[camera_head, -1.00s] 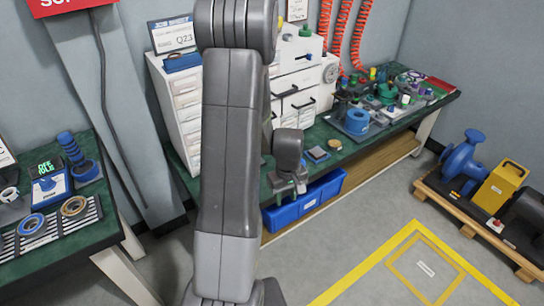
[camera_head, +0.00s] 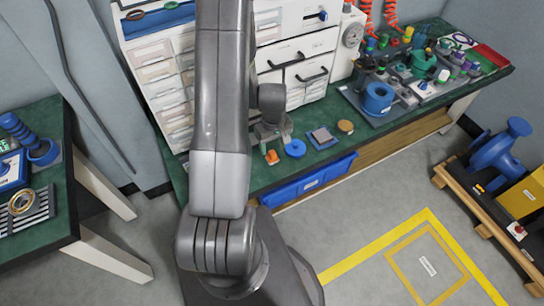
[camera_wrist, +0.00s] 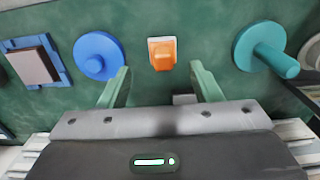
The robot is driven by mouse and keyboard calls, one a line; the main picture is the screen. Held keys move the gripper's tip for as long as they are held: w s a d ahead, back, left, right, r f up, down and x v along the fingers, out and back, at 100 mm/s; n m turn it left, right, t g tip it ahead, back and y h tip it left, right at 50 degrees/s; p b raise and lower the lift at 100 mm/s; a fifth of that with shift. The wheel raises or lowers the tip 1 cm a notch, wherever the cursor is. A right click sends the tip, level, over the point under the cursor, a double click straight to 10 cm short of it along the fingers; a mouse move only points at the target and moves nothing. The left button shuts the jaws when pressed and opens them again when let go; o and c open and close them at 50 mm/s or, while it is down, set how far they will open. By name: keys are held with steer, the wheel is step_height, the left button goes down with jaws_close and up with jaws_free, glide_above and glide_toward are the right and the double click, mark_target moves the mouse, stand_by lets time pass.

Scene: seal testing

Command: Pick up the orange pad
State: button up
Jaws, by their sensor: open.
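The orange pad (camera_wrist: 162,54) lies on the green bench top, a small orange block with a raised part. It also shows in the head view (camera_head: 272,157), just below my gripper (camera_head: 270,128). In the wrist view my gripper (camera_wrist: 161,85) is open and empty, with its two pale green fingers spread. The orange pad lies just beyond the fingertips, roughly centred between them, and does not appear to be touched.
In the wrist view a blue disc (camera_wrist: 98,55) lies left of the pad, with a square plate on a blue base (camera_wrist: 35,60) farther left. A teal disc with a peg (camera_wrist: 262,58) is at right.

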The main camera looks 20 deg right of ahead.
mark_target(272, 152)
steer(key=shift+w+a+f, duration=0.1)
steer(key=shift+f, duration=1.2)
steer(key=shift+a+f, duration=0.1)
steer(key=shift+f, duration=1.2)
steer(key=c, duration=1.1)
